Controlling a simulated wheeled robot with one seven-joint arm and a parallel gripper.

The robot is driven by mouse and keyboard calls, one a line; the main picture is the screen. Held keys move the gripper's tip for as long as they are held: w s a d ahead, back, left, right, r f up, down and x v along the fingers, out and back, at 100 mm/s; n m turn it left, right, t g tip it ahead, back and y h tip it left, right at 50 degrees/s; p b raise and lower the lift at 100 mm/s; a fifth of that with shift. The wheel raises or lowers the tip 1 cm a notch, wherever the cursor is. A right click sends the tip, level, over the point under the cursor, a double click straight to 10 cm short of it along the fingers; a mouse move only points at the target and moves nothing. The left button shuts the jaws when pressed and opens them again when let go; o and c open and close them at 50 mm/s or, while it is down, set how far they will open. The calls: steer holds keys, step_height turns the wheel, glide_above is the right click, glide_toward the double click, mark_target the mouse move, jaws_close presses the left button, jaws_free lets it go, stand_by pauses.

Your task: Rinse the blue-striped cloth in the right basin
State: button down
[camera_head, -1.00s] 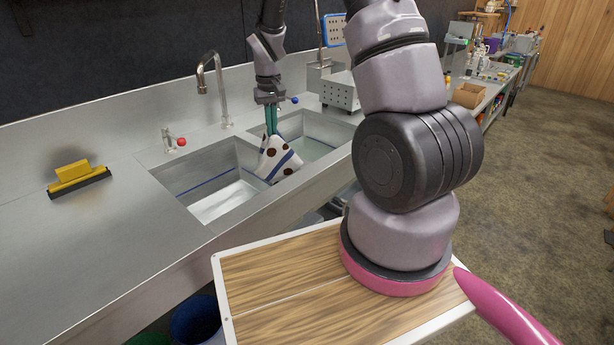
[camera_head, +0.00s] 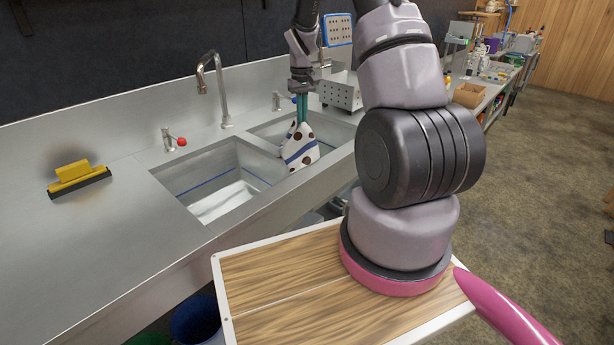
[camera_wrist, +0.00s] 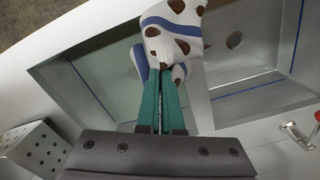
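The cloth (camera_head: 300,146) is white with brown spots and blue stripes. It hangs bunched from my gripper (camera_head: 302,117), whose teal fingers are closed on its upper part. The cloth is at the right basin (camera_head: 331,131), near the divider on its left; whether its lower end touches anything is unclear. In the wrist view the cloth (camera_wrist: 176,28) lies beyond the closed fingertips (camera_wrist: 164,76), with the right basin (camera_wrist: 105,68) to the left and the left basin (camera_wrist: 250,62) to the right. My arm partly hides the right basin's far right side in the head view.
A tall faucet (camera_head: 217,85) stands behind the basins. A red-knobbed valve (camera_head: 174,140) is behind the left basin. A yellow squeegee (camera_head: 76,177) lies on the left counter, which is otherwise clear.

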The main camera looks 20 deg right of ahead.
steer(key=s+a, duration=0.6)
steer(key=a, duration=0.6)
steer(key=w+d, duration=0.6)
steer(key=d, duration=0.6)
stand_by(6.3)
